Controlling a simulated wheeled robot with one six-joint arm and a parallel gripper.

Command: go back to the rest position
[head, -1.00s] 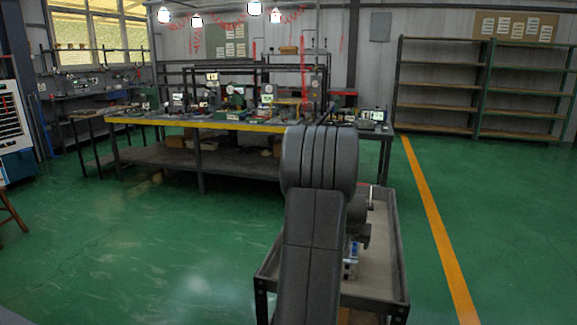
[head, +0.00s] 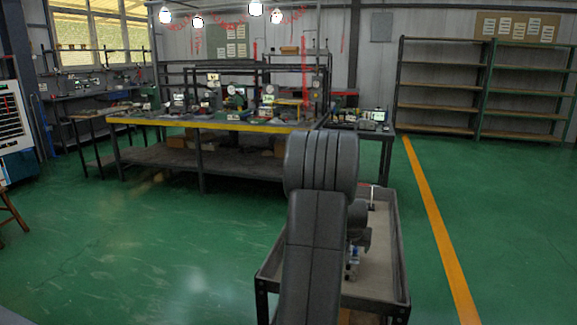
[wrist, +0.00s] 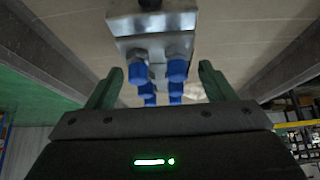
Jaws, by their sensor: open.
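A silver metal valve block with blue fittings (wrist: 150,22) shows at the top of the wrist view, on the cart's pale tray. It also shows in the head view as a small silver and blue piece (head: 353,262) beside my arm, partly hidden by it. My gripper (wrist: 163,82) is open. Its two green-grey fingers stand apart on either side of the blue fittings, with a visible gap on each side. In the head view my arm hides most of the gripper, and the fingertips cannot be made out.
The grey cart (head: 398,262) has raised rims around its tray. A small upright piece (head: 372,200) stands near its far end. A long workbench (head: 160,123) with several devices stands beyond. Empty shelves (head: 440,90) line the back wall. Green floor is clear on both sides.

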